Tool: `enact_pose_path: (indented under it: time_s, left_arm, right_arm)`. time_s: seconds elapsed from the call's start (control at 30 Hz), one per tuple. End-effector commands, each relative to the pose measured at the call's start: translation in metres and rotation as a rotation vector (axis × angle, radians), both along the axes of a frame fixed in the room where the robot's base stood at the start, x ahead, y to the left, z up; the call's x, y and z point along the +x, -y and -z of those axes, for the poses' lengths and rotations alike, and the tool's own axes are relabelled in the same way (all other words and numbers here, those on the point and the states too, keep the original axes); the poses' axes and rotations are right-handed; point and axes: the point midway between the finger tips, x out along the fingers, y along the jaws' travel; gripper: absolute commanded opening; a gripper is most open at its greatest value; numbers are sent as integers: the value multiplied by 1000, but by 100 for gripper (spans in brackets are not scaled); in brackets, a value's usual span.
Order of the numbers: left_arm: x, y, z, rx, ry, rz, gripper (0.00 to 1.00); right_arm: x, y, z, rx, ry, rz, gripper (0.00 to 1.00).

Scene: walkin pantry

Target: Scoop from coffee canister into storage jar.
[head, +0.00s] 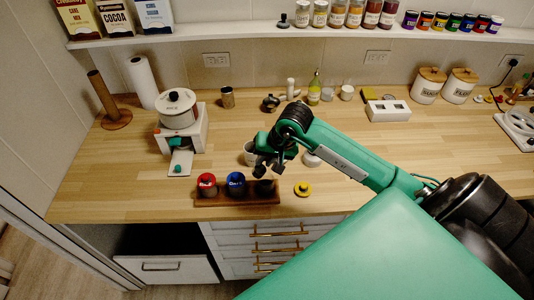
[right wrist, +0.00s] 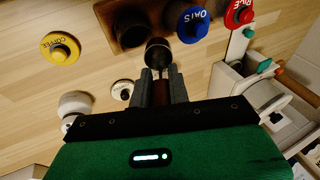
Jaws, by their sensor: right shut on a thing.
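The open coffee canister (right wrist: 133,28) stands in a wooden tray beside the blue-lidded and red-lidded canisters. Its dark mouth also shows in the head view (head: 265,187). Its yellow lid (right wrist: 60,48), marked COFFEE, lies on the counter; it is also in the head view (head: 303,189). My right gripper (right wrist: 162,88) is shut on the brown handle of a dark metal scoop (right wrist: 158,52), whose cup is close to the canister mouth. I cannot tell its contents. A white open jar (head: 249,153) stands behind the gripper in the head view, partly hidden. My left gripper is not in view.
The tray (head: 212,200) holds the blue canister (head: 236,183) and red canister (head: 206,184). A white dispenser (head: 190,135) stands to the left. A white round object (head: 312,159) sits beside my right arm. The counter front left is clear.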

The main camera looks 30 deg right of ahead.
Motion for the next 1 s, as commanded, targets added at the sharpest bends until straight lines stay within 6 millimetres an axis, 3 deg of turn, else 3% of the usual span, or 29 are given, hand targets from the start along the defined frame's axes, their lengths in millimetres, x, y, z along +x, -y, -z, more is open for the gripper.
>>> enact_pose_path:
  time_s: [0.03, 0.43, 1.0]
  left_arm:
    - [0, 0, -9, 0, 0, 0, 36]
    - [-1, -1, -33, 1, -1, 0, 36]
    - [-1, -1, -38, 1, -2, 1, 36]
  right_arm:
    - [4, 0, -8, -18, -22, -1, 0]
    - [14, -5, -11, -144, -253, 1, 0]
    - [17, -8, -9, -195, -352, 1, 0]
